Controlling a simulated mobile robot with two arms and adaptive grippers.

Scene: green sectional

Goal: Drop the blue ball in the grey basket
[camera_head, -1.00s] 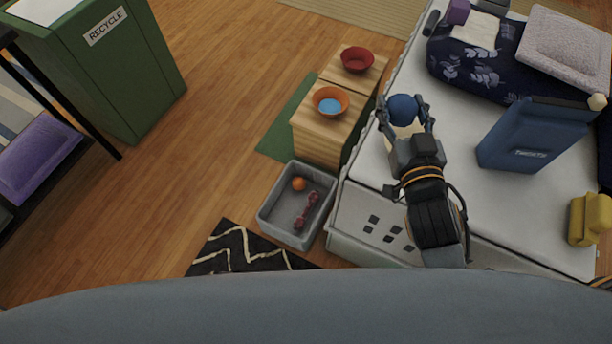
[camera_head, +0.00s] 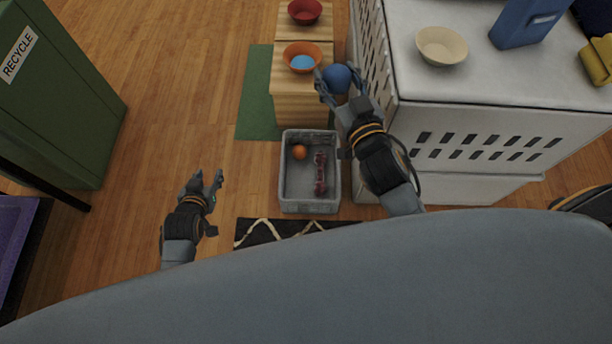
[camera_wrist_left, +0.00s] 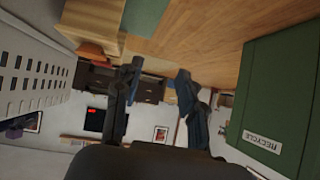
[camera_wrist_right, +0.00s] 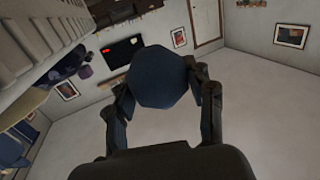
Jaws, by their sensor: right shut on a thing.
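The blue ball (camera_head: 337,78) is held between the fingers of my right gripper (camera_head: 340,84), beside the white perforated unit. It also shows between the fingers in the right wrist view (camera_wrist_right: 158,78). The grey basket (camera_head: 310,206) stands on the floor, nearer to me than the ball and slightly left of it. An orange ball (camera_head: 299,152) and a dark red bone-shaped toy (camera_head: 320,173) lie in it. My left gripper (camera_head: 205,180) is open and empty over the floor, left of the basket. Its parted fingers show in the left wrist view (camera_wrist_left: 158,82).
A wooden stand (camera_head: 295,105) behind the basket holds an orange bowl (camera_head: 302,57) and a red bowl (camera_head: 304,11). The white perforated unit (camera_head: 480,140) is at right, with a cream bowl (camera_head: 441,46) on top. A green recycle bin (camera_head: 60,110) stands left. Floor between bin and basket is clear.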

